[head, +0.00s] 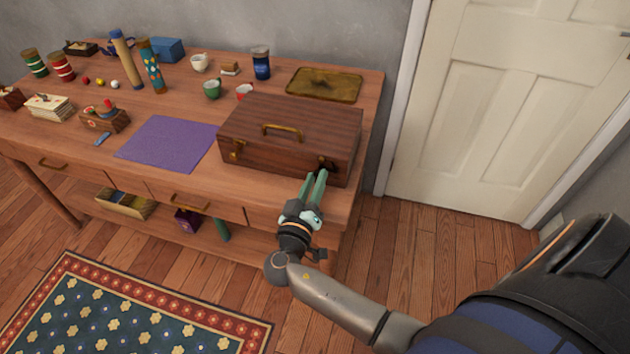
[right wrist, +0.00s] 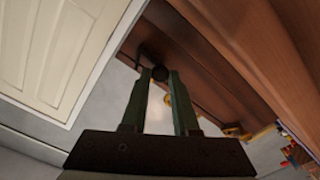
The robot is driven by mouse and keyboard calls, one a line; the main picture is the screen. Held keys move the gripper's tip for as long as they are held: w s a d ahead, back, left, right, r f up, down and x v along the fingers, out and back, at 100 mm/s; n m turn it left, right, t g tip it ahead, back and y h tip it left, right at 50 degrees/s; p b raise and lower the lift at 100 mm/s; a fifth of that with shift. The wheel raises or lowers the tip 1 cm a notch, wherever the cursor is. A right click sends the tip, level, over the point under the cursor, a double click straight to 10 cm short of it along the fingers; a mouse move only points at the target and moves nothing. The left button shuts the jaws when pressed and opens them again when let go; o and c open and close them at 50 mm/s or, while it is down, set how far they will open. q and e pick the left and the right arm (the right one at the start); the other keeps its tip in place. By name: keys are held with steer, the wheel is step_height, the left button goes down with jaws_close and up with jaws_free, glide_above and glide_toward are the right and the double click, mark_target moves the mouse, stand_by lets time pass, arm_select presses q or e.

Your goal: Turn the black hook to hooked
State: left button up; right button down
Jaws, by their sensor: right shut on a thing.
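A brown wooden case (head: 292,128) with a brass handle sits closed on the table. The black hook (head: 327,163) is on the case's front face near its right end, small and partly covered by my fingertips. In the right wrist view its round black end (right wrist: 160,73) shows between the fingertips. My right gripper (head: 318,173) reaches up from the table's front edge and is shut on the black hook. The hook's exact angle is too small to tell. My left gripper is not in view.
A brass latch (head: 237,150) is on the case's front left. A purple mat (head: 168,143) lies left of the case, and a brass tray (head: 324,84) lies behind it. Cups, jars and small boxes stand on the table's left and back. A white door (head: 510,100) is at right.

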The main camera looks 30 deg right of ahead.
steer(key=n, duration=0.7)
steer(key=shift+w+p, duration=0.1)
steer(key=shift+p, duration=0.3)
steer(key=n, duration=0.2)
steer(key=shift+n+p, duration=0.4)
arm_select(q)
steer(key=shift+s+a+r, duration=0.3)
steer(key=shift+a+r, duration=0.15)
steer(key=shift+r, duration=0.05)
arm_select(e)
steer(key=shift+n, duration=0.6)
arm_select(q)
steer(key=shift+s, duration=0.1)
arm_select(e)
steer(key=c, duration=1.1)
jaws_free()
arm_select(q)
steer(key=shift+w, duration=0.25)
arm_select(e)
steer(key=o, duration=0.4)
steer(key=shift+f, duration=0.1)
